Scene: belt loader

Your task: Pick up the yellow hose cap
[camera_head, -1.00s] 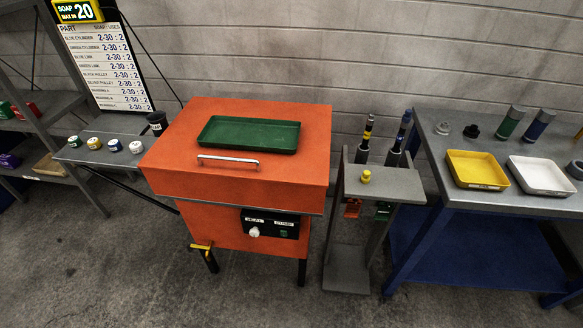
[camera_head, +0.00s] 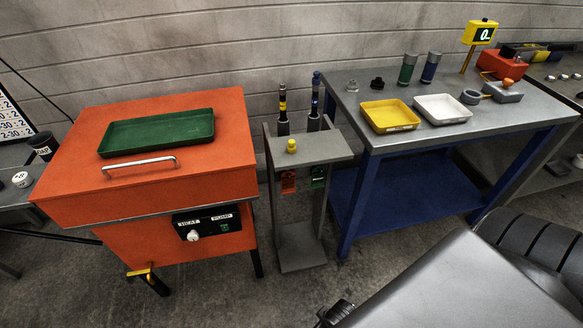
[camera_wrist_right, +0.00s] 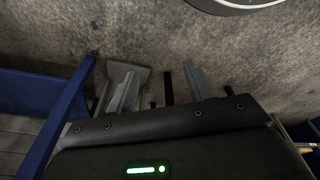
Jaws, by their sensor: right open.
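The yellow hose cap (camera_head: 291,145) is a small knob-like piece standing on top of the narrow grey stand (camera_head: 325,148), between the orange machine and the blue-legged bench. My right arm enters the head view at the lower right, with a dark part of the hand at the bottom edge, well below and in front of the cap. In the right wrist view my right gripper (camera_wrist_right: 160,84) has its two fingers apart, with nothing held between them. The cap cannot be made out in that view. My left gripper is not in view.
Two dark bottles or hose ends (camera_head: 283,112) rise behind the stand. The orange machine (camera_head: 85,185) bears a green tray (camera_head: 150,149). The bench (camera_head: 385,145) carries a yellow tray (camera_head: 389,128) and a white tray (camera_head: 440,121). Floor in front of the stand is clear.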

